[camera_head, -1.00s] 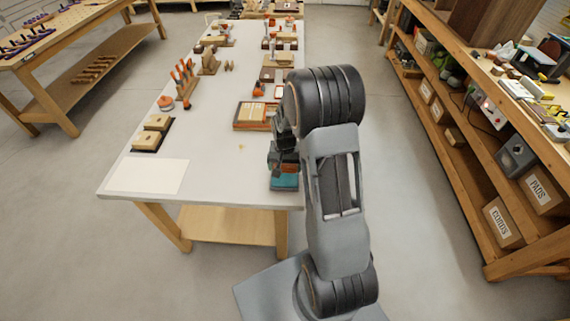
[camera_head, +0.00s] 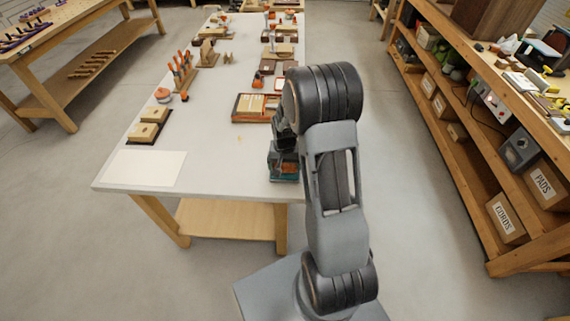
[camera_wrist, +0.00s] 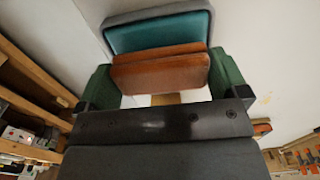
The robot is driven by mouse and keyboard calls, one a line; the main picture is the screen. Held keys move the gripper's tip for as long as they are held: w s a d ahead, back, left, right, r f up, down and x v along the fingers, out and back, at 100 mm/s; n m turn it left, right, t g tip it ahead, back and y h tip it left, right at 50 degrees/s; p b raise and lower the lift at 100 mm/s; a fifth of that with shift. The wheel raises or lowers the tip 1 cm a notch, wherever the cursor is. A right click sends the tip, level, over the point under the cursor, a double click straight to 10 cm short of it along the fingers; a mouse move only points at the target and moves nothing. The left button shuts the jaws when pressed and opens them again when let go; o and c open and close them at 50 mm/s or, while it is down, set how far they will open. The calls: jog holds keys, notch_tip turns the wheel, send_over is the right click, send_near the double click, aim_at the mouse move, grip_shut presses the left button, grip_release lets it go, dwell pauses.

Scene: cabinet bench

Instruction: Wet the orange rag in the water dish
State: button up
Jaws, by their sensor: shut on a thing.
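The orange rag (camera_wrist: 160,75), a brownish-orange folded piece, is held between the two green fingers of my gripper (camera_wrist: 161,90). The water dish (camera_wrist: 158,33), teal inside with a dark grey rim, lies just beyond the rag in the wrist view, and the rag overlaps its near part. In the head view the dish (camera_head: 273,166) is at the table's near right corner, partly hidden by my gripper (camera_head: 285,158). A little orange shows low at the dish there. I cannot tell whether the rag touches the water.
A white sheet (camera_head: 143,168) lies at the table's near left. Wooden blocks on a dark base (camera_head: 148,127) and an orange-edged tray (camera_head: 255,108) stand farther back. The tabletop (camera_head: 225,165) left of the dish is clear. A loaded shelf (camera_head: 470,145) stands to the right across the aisle.

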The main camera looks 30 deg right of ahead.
jog(key=shift+f+b, duration=0.55)
jog(key=shift+f, duration=0.1)
dwell(1.7)
jog(key=shift+r, duration=0.1)
jog(key=shift+r+p, duration=2.5)
jog(key=shift+r, duration=1)
